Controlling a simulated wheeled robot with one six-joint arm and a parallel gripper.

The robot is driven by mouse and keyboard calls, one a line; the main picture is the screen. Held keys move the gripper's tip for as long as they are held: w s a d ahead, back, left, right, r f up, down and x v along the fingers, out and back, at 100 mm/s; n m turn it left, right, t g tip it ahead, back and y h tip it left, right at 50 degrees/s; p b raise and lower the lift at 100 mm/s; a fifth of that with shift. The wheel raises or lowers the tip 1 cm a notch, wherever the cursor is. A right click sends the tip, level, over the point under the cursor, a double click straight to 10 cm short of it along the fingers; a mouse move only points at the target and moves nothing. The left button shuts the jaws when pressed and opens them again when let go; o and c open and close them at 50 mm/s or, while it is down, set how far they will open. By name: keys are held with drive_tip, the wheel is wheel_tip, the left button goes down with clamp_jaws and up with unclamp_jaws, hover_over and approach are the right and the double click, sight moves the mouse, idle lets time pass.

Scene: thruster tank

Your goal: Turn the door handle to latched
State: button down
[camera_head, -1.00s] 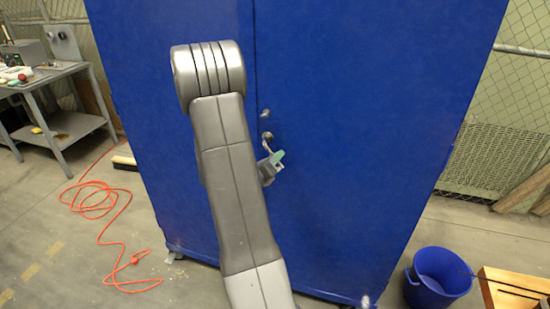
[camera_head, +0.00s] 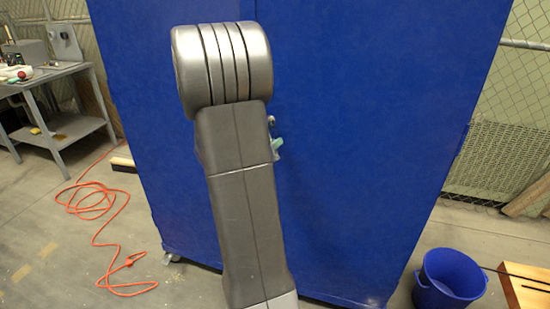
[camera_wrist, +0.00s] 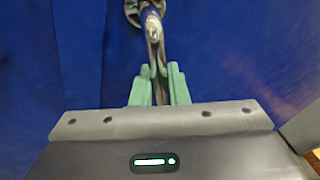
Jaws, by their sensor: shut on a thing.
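The door handle (camera_wrist: 153,35) is a silver metal lever on the blue cabinet door (camera_head: 360,130). In the wrist view it runs from a round mount at the top edge down between the green-padded fingers of my gripper (camera_wrist: 157,76). The fingers are closed around the lever's lower end. In the head view my arm hides most of the handle and gripper. Only a green finger pad (camera_head: 277,145) shows at the arm's right edge, just below a small silver fitting (camera_head: 271,120) on the door. I cannot tell the lever's exact angle on the door.
A blue bucket (camera_head: 450,285) and a wooden surface (camera_head: 528,288) stand at the lower right. An orange cable (camera_head: 100,205) lies on the floor at left. A grey workbench (camera_head: 50,105) stands beyond it. Chain-link fence (camera_head: 510,90) rises at the right.

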drive_tip(key=shift+w+a+f+m+y+b, duration=0.1)
drive_tip(key=shift+a+m+y+b, duration=0.2)
drive_tip(key=shift+m+b, duration=0.7)
drive_tip(key=shift+w+a+f+m+y+b, duration=0.2)
drive_tip(key=shift+a+b, duration=0.25)
drive_tip(key=shift+b, duration=1.2)
drive_tip(key=shift+w+a+r+m+y+b, duration=0.1)
drive_tip(key=shift+a+m+y+b, duration=0.2)
drive_tip(key=shift+m+b, duration=0.7)
drive_tip(key=shift+a+b, duration=0.1)
drive_tip(key=shift+b, duration=0.3)
drive_tip(key=c, duration=1.5)
unclamp_jaws()
drive_tip(key=shift+o, duration=0.2)
drive_tip(key=v, duration=1.4)
drive_tip(key=shift+w+r, duration=0.15)
drive_tip(key=shift+a, duration=0.1)
